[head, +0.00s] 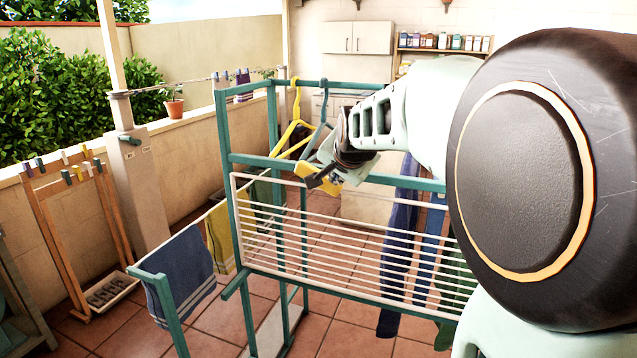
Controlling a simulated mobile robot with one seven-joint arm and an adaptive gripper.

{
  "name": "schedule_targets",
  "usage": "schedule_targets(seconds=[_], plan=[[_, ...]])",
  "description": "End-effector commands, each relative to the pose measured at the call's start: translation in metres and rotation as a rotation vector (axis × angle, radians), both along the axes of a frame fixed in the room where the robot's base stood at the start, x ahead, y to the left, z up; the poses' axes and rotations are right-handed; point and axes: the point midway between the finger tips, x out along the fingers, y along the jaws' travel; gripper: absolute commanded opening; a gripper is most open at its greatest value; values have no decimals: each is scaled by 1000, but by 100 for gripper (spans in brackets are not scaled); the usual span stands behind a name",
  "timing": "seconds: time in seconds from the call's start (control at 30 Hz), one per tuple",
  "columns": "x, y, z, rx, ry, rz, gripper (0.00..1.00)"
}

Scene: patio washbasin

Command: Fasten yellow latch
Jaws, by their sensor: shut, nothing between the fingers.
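A teal drying rack (262,161) with a white slatted panel (345,240) stands in the middle of the head view. A yellow piece, which looks like the yellow latch (303,169), shows at the panel's top edge, below the rack's upper bar. My gripper (319,181) is shut and empty, right at this yellow piece. Its dark fingers and my wrist hide part of the piece. I cannot tell whether the fingers touch it or which way the latch is turned.
A yellow hanger (294,128) and a grey hanger (322,125) hang just behind my gripper. Towels, one blue (184,272), hang on the rack's left arm. Dark blue cloth (400,240) hangs behind the panel. A wooden peg stand (75,235) is at the left.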

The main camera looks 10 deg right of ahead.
Motion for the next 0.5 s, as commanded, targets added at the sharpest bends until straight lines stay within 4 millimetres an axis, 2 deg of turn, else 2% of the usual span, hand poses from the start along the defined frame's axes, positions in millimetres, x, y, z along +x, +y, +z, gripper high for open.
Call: schedule_targets(seconds=[0.03, 0.4, 0.5], plan=[[0, 2, -6, -4, 1, 2, 0], [-1, 5, -20, -6, 2, 1, 0], [-1, 4, -26, 42, -29, -2, 0]])
